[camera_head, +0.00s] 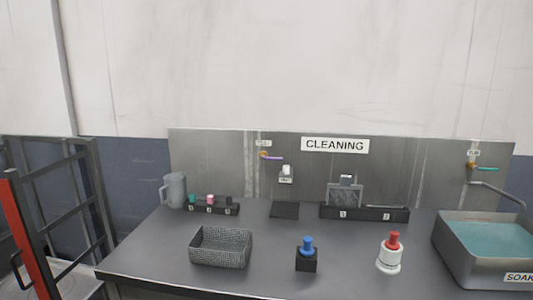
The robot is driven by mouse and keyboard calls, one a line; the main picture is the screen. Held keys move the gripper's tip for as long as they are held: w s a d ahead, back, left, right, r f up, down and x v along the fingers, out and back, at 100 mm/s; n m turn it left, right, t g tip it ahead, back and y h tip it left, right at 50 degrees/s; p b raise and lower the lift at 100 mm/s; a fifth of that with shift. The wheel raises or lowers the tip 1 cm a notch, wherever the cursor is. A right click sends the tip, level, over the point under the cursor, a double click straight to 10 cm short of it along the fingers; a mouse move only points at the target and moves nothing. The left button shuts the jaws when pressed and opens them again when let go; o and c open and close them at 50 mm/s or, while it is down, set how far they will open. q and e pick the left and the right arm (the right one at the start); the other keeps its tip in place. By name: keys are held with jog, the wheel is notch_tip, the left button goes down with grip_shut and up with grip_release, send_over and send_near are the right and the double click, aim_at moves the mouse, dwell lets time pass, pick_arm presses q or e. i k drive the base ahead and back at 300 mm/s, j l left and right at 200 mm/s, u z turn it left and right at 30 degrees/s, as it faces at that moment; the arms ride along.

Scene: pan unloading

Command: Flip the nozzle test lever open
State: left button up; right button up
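Two levers show on the metal backsplash. A purple lever (273,158) on a brass fitting sticks out to the right, roughly level, below a small label too blurred to read. A white nozzle-like piece (286,170) with a small tag sits just to its right and below. A turquoise lever (487,169) at the far right also sticks out to the right, above the sink's spout (497,190). I cannot read which lever is the nozzle test one. Neither of my grippers is in view.
A grey counter (270,255) holds a wire basket (220,247), a blue-topped black block (306,258), a red-topped white piece (390,255), a jug (174,190) and two black racks (210,208). A water-filled sink (480,262) stands right. A metal frame (60,215) stands left.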

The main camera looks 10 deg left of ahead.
aim_at(262, 158)
jog(key=i+j, duration=0.35)
jog(key=i, duration=0.2)
jog(key=i+j, duration=0.4)
jog(key=i, duration=0.15)
